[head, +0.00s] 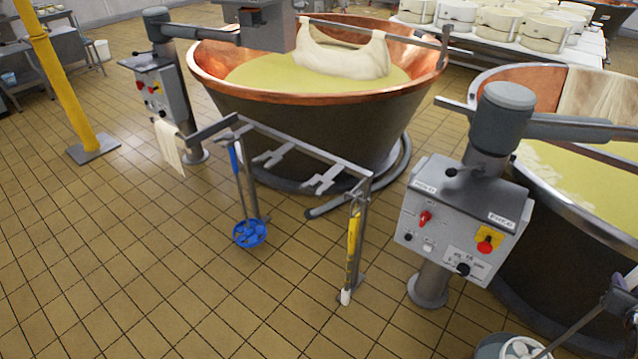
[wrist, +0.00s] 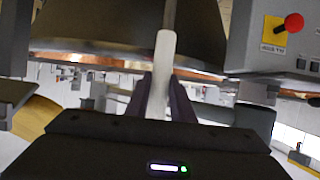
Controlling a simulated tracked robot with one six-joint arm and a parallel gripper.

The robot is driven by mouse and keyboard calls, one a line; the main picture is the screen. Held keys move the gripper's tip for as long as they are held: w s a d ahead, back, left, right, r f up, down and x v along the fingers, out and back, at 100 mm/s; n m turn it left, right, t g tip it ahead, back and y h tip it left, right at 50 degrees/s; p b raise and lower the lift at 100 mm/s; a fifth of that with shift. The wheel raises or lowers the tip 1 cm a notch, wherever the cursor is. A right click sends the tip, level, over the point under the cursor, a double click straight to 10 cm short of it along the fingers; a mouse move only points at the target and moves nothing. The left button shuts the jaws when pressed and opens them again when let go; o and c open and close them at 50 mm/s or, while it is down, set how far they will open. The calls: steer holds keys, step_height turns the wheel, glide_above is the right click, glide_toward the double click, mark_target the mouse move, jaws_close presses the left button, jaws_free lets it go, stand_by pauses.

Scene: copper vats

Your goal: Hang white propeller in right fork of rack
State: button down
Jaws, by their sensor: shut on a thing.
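The metal rack (head: 300,146) stands in the middle of the head view. Its left fork (head: 270,157) and right fork (head: 322,180) both look empty. My gripper (head: 615,300) is at the right edge of the head view, well right of the rack. It is shut on the white propeller. The white handle sits between the two dark fingers in the wrist view (wrist: 162,78). The propeller's round white head (head: 520,348) shows at the bottom right of the head view, partly cut off, with a thin shaft slanting up to my gripper.
A blue propeller (head: 249,232) hangs at the rack's left side. A yellow-handled tool (head: 353,240) hangs by its right post. A control box (head: 462,222) on a post stands between rack and gripper. Copper vats stand behind (head: 310,105) and right (head: 560,200). Floor in front is clear.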

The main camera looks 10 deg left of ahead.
steer(key=shift+d+r, duration=0.1)
steer(key=shift+d, duration=0.05)
steer(key=w+a+n+t+y, duration=0.1)
steer(key=w+a, duration=0.7)
steer(key=a, duration=0.4)
steer(key=w+a+n+y, duration=0.1)
steer(key=w+a, duration=0.8)
steer(key=a, duration=0.2)
steer(key=w+a+n+y, duration=0.2)
steer(key=a, duration=1.2)
steer(key=w+a+f+n+t+y, duration=0.1)
steer(key=w+a+n+y, duration=0.1)
steer(key=a, duration=1.2)
steer(key=shift+w+f+n+y, duration=0.15)
steer(key=shift+w+n+y, duration=0.15)
steer(key=shift+w+y, duration=0.3)
